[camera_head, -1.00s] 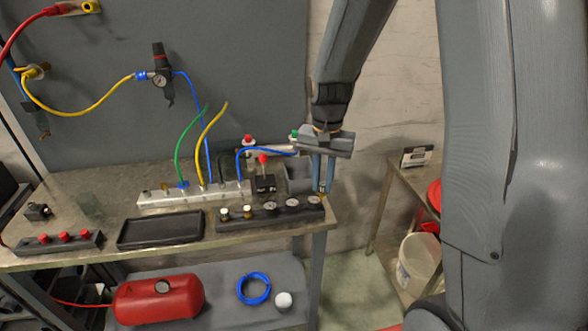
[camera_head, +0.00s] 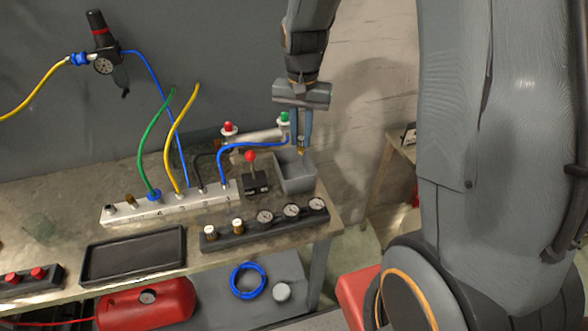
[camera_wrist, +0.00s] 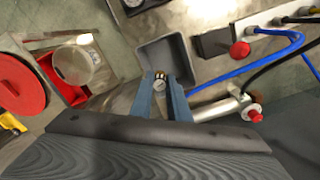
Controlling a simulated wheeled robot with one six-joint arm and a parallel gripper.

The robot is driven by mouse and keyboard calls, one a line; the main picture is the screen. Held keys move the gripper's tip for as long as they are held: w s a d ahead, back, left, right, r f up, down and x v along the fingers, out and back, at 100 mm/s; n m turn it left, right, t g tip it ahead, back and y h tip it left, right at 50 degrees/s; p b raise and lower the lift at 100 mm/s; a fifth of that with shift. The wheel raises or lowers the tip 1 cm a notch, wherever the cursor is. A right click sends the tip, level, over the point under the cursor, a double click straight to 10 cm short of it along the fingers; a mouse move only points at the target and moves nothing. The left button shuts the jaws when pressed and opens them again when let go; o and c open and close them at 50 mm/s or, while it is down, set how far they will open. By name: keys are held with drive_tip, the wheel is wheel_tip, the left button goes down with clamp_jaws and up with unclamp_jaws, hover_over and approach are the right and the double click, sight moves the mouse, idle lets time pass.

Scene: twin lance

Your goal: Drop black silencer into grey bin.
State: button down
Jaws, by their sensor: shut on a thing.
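The grey bin (camera_head: 297,186) stands at the back right corner of the bench, right of a red-knobbed lever; it also shows in the wrist view (camera_wrist: 176,54). My gripper (camera_head: 302,144) points down at the bin's back right part, its blue fingers closed on a small piece. The piece is the silencer (camera_head: 302,148); its visible end looks brass, and any black part is hidden or too small to tell. In the wrist view my gripper (camera_wrist: 161,88) holds it at the bin's near edge. I cannot tell its exact height above the rim.
A black lever block (camera_head: 257,181) and a silver cylinder (camera_head: 255,138) with a blue hose stand close to the bin. A gauge strip (camera_head: 264,224) lies in front. A valve manifold (camera_head: 172,204) and an empty black tray (camera_head: 134,254) are further left.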

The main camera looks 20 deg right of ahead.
sight(301, 146)
drive_tip(key=shift+f+b, duration=2.15)
drive_tip(key=shift+f, duration=0.55)
drive_tip(key=c, duration=1.6)
unclamp_jaws()
drive_tip(key=shift+r, duration=0.1)
drive_tip(key=shift+r+b, duration=0.9)
drive_tip(key=shift+r, duration=2.95)
drive_tip(key=shift+s, duration=0.1)
drive_tip(key=s+f+n, duration=0.2)
drive_tip(key=s, duration=0.2)
drive_tip(key=s+f+n+t+b, duration=0.1)
drive_tip(key=s+f+n, duration=0.1)
drive_tip(key=s+f, duration=0.1)
drive_tip(key=s+f+n, duration=0.2)
drive_tip(key=s, duration=0.2)
drive_tip(key=shift+s+f+b, duration=0.35)
drive_tip(key=shift+s+b, duration=0.05)
